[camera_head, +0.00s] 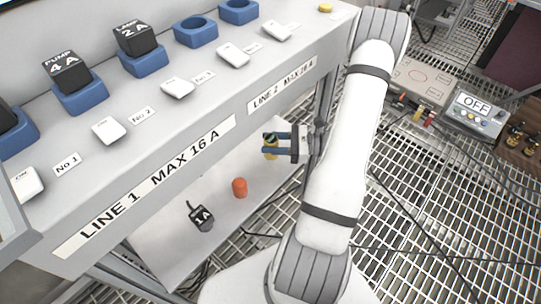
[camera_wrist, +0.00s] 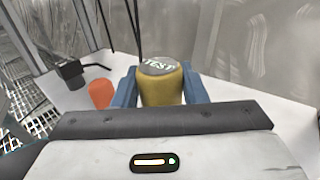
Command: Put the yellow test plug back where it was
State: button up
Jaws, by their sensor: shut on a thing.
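The yellow test plug (camera_wrist: 160,88) has a grey top marked TEST. In the wrist view it stands between the two blue fingers of my gripper (camera_wrist: 160,90), which are shut on it. In the head view the plug (camera_head: 271,152) shows between the fingers of my gripper (camera_head: 270,146), over the white lower shelf (camera_head: 222,220) under the line console. Whether the plug touches the shelf, I cannot tell.
Above, the console (camera_head: 150,165) holds blue sockets (camera_head: 195,32), some with black plugs such as PUMP 4A (camera_head: 67,71), and white switches. A panel reading OFF (camera_head: 477,108) stands right.

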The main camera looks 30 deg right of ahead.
jog(key=shift+s+f+b, duration=0.15)
jog(key=shift+f+b, duration=0.65)
jog(key=shift+f, duration=1.35)
jog(key=shift+f, duration=0.1)
jog(key=o, duration=1.1)
jog(key=shift+f, duration=0.1)
jog(key=shift+r, duration=0.3)
jog(key=p+v, duration=0.3)
jog(key=v, duration=0.9)
jog(key=shift+f, duration=0.2)
